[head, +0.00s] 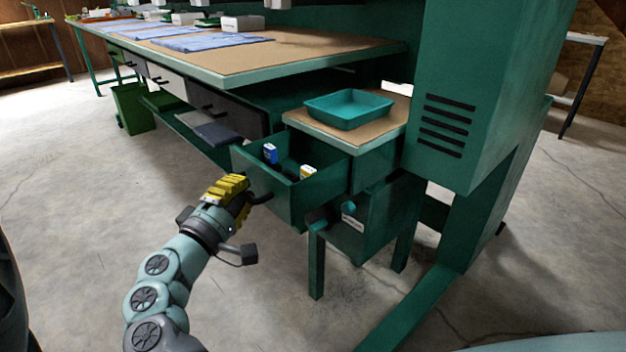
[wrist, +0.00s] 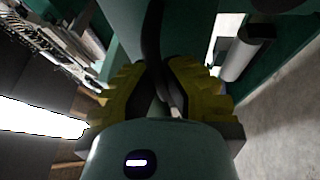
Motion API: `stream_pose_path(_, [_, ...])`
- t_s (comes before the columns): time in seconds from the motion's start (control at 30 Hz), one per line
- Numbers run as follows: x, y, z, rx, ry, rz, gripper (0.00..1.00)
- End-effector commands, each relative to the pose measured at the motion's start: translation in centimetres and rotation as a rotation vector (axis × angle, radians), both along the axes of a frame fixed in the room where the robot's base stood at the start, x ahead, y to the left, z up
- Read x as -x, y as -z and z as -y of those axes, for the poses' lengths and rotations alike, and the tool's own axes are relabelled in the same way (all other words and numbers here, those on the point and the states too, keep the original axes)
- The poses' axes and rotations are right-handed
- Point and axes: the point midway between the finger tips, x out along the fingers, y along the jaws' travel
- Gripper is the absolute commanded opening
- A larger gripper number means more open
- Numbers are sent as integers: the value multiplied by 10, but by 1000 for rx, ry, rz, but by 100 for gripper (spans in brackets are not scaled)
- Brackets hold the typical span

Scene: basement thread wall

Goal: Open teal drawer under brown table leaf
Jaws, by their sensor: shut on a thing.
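The teal drawer (head: 302,195) stands pulled out under the small brown table leaf (head: 380,129) in the head view. A blue item (head: 270,153) and a white and yellow item (head: 307,173) stand inside it. My gripper (head: 250,196) has yellow fingers and is at the drawer's front, at its dark handle (head: 262,199). In the wrist view, the yellow fingers (wrist: 166,98) are shut on the dark curved handle (wrist: 155,50), with the teal drawer front behind it. Part of the handle is hidden by the fingers.
A teal tray (head: 348,121) sits on the leaf. A long workbench (head: 290,52) runs to the back left, with drawers beneath. A green bin (head: 132,107) stands under it. A green cabinet (head: 455,120) rises at right. The concrete floor at left is clear.

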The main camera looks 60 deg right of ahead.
Motion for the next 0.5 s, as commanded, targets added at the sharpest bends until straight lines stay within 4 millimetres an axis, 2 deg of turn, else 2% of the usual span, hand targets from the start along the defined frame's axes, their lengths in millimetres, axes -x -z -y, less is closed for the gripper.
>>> stream_pose_path(0.07, [-1, 0, 0, -1, -4, 0, 0])
stream_pose_path(0.1, [-1, 0, 0, -1, -4, 0, 11])
stream_pose_path(0.4, [-1, 0, 0, -1, -2, -1, 41])
stream_pose_path(0.5, [0, 0, 0, -1, -1, 0, 41])
